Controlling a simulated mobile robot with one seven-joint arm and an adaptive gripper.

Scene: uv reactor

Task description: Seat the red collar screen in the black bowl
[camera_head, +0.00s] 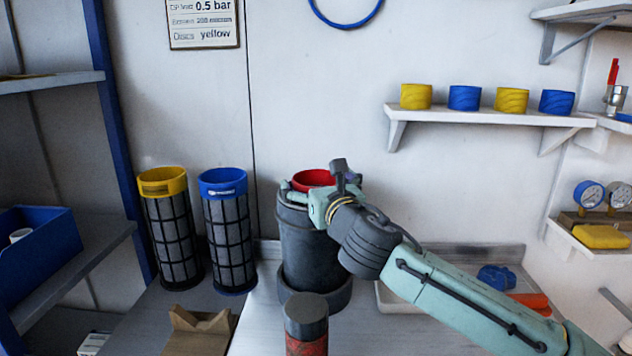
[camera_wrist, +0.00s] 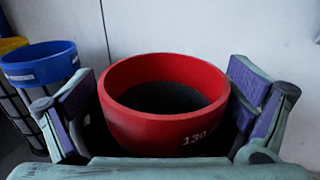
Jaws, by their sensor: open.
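The red collar (camera_head: 313,178) shows at the top of the black bowl (camera_head: 305,240), and the rest of the screen is hidden inside the bowl. In the wrist view the red collar (camera_wrist: 150,128) is a wide ring marked "130", dark inside, and looks roughly level. My gripper (camera_head: 328,190) is at the bowl's mouth. Its two padded fingers stand open on either side of the collar in the wrist view (camera_wrist: 168,105), with a narrow dark gap visible at the left. I cannot tell whether the right finger touches the collar, or how deep the screen sits.
A yellow-collared screen (camera_head: 170,230) and a blue-collared screen (camera_head: 228,230) stand left of the bowl. A dark-capped red cylinder (camera_head: 306,325) and a tan V-block (camera_head: 200,325) are in front. A pale tray (camera_head: 392,300) lies right, behind my arm.

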